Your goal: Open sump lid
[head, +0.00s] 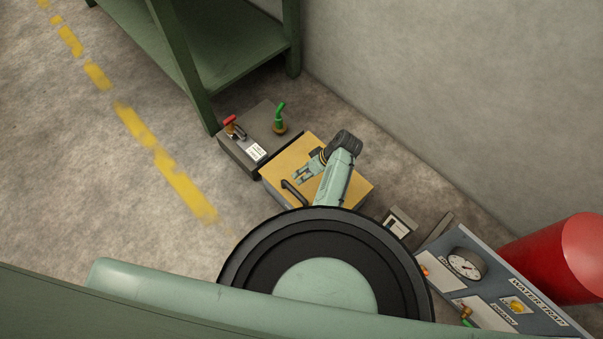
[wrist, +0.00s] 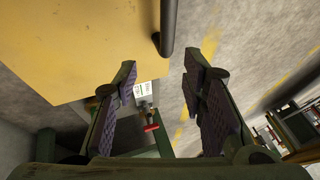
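The sump lid (head: 284,170) is a flat yellow plate lying on a low box on the floor, and it looks shut. Its black bar handle (head: 293,194) stands along the near left edge. My gripper (head: 298,176) hangs over the lid close to the handle. In the wrist view, my gripper (wrist: 167,72) is open and empty, with the floor showing between its fingers. The handle (wrist: 167,28) lies just beyond the fingertips, in line with the gap, and does not look touched. The yellow lid (wrist: 70,45) fills the upper left. My arm hides part of the lid.
A grey box (head: 255,125) with red-handled and green valve fittings adjoins the lid's far left side. A green metal bench (head: 235,60) stands behind it. A water trap panel (head: 500,285) and a red cylinder (head: 560,260) are at right by the wall. The floor at left is clear.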

